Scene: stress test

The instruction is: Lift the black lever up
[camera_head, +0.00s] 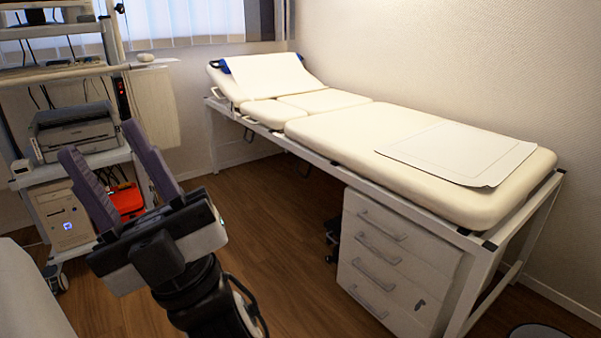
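My gripper (100,140) is at the lower left, with its two purple fingers spread apart and nothing between them. It points away toward the shelf cart at the back left. The cream examination couch (345,122) stands along the right wall with its head end slightly raised. A thin dark lever-like part (305,168) hangs below the couch frame near its middle, and another small one (248,134) hangs further back. I cannot tell which of them is the black lever. My gripper is well apart from both.
A white drawer cabinet (385,262) stands under the couch's near end. The cart holds a printer (75,132), a computer case (62,212) and a red box (125,200). A pale surface (30,300) edges the lower left. Wooden floor (270,215) is free between cart and couch.

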